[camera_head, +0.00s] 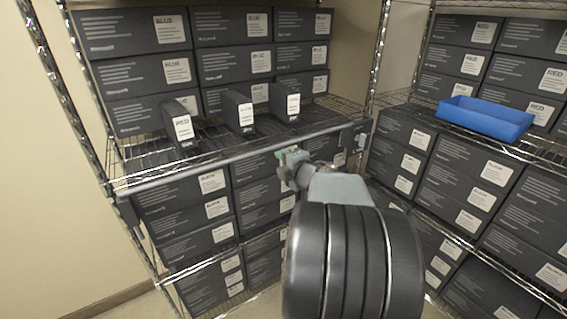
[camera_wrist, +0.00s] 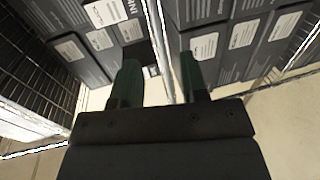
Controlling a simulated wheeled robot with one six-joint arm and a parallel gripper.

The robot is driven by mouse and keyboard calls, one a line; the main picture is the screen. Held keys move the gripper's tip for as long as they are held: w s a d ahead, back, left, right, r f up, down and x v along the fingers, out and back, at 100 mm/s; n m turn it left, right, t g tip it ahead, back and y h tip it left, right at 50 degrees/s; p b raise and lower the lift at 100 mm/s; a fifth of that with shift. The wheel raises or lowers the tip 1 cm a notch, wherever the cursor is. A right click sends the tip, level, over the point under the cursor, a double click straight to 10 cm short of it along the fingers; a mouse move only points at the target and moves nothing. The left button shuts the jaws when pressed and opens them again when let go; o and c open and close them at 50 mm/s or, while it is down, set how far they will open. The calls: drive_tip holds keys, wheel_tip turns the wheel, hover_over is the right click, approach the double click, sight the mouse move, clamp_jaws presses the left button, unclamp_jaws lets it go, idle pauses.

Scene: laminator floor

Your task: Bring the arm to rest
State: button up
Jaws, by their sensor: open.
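My gripper (camera_wrist: 160,75) shows in the wrist view with its two green fingers apart and nothing between them. In the head view my gripper (camera_head: 288,158) is small and partly hidden behind my own arm. It is in front of the wire shelving, close to the front rail of the middle shelf. I cannot tell whether it touches the rail.
Dark labelled boxes (camera_head: 133,32) fill the left rack. Several narrow dark boxes (camera_head: 238,110) stand at the middle shelf's front. A blue tray (camera_head: 486,122) sits on the right rack (camera_head: 540,150) among more boxes. A bare wall (camera_head: 50,200) is at left.

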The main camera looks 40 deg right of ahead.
idle(0.3)
drive_tip(key=s+d+f+m+g+h, duration=0.4)
drive_tip(key=s+f+m+g+h, duration=0.3)
drive_tip(key=m, duration=0.8)
drive_tip(key=s+a+g+y, duration=0.1)
drive_tip(key=s+a+y, duration=0.1)
drive_tip(key=a, duration=0.8)
drive_tip(key=s+a+f+g+y, duration=0.1)
drive_tip(key=a+y, duration=0.3)
drive_tip(key=a, duration=0.5)
drive_tip(key=s+a+f+m+g+y, duration=0.1)
drive_tip(key=s+a+g+y, duration=0.1)
drive_tip(key=a, duration=0.8)
drive_tip(key=shift+s+a+f+g+y, duration=0.3)
drive_tip(key=shift+s+g+y, duration=0.15)
drive_tip(key=shift+y, duration=0.25)
